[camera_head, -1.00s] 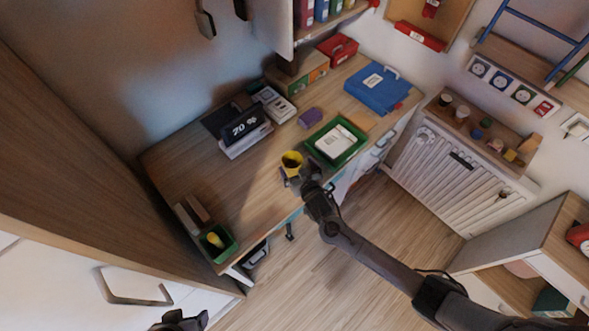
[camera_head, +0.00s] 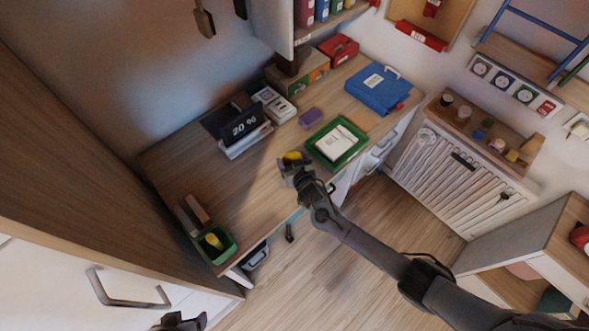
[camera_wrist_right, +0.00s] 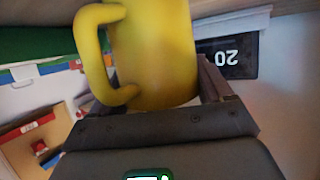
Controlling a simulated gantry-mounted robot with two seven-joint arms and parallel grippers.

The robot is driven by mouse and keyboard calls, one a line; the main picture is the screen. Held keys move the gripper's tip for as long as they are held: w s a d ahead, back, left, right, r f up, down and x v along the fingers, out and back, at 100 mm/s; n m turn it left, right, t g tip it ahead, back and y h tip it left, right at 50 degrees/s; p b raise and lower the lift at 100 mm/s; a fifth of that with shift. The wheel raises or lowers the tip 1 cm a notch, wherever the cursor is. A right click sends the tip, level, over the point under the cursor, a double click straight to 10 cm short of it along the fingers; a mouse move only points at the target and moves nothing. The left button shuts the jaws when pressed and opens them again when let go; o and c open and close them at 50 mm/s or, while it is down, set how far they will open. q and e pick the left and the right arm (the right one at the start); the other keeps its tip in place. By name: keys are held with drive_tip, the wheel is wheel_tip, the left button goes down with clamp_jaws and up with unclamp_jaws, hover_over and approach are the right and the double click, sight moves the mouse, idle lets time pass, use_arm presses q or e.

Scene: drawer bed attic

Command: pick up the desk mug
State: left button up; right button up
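The yellow desk mug (camera_head: 292,156) is near the front edge of the wooden desk, partly hidden by my right gripper (camera_head: 289,168). In the right wrist view the mug (camera_wrist_right: 155,55) fills the upper middle, with its handle to the left. My right gripper's fingers (camera_wrist_right: 160,85) flank the mug closely. The left finger is partly hidden behind the handle, and I cannot tell whether they press on it. Only a dark part of my left gripper (camera_head: 182,322) shows at the bottom edge of the head view, away from the desk.
A green tray (camera_head: 337,158) with a white item is right of the mug. A digital clock (camera_head: 242,127), a purple block (camera_head: 310,117) and a blue case (camera_head: 380,90) stand farther back. A green bin (camera_head: 217,258) is at the desk's left end. Bare desk lies left of the mug.

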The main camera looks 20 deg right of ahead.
drive_tip(key=c, duration=0.5)
drive_tip(key=shift+o, duration=0.2)
drive_tip(key=shift+r, duration=0.1)
